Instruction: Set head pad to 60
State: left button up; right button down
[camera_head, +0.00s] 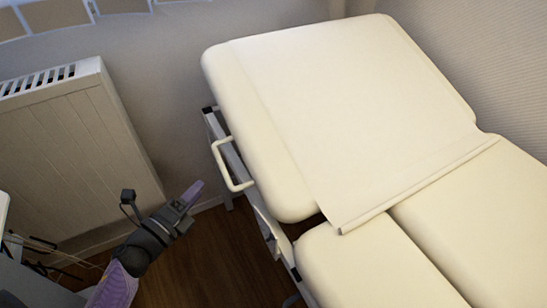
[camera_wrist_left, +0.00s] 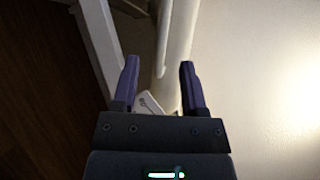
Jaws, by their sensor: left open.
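The head pad (camera_head: 330,100) is the cream top section of the couch, covered with a paper sheet. It is tilted up from the flat section below it. A pale loop handle (camera_head: 232,165) sticks out from its left side. My left gripper (camera_head: 190,194) is open, to the left of the handle and apart from it in the head view. In the left wrist view its two purple fingers (camera_wrist_left: 160,78) show, with a pale bar (camera_wrist_left: 178,45) beyond and between them. Whether that bar is the handle I cannot tell. My right gripper is not in view.
The lower couch pads (camera_head: 460,235) lie at the bottom right. A white radiator (camera_head: 75,150) stands against the wall at the left. Dark wooden floor (camera_head: 225,255) is clear between my left arm and the couch. A metal frame (camera_head: 215,125) runs under the head pad.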

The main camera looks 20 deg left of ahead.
aim_at(221, 161)
pick_arm(q)
jog(key=w, duration=0.3)
jog(key=w+d+b, duration=0.1)
jog(key=w, duration=0.2)
jog(key=w+b, duration=0.1)
jog(key=w, duration=0.2)
jog(key=shift+w+d+r, duration=0.2)
jog(key=shift+r, duration=0.05)
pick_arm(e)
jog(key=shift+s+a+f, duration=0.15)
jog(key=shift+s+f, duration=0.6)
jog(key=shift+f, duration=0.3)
pick_arm(q)
grip_shut()
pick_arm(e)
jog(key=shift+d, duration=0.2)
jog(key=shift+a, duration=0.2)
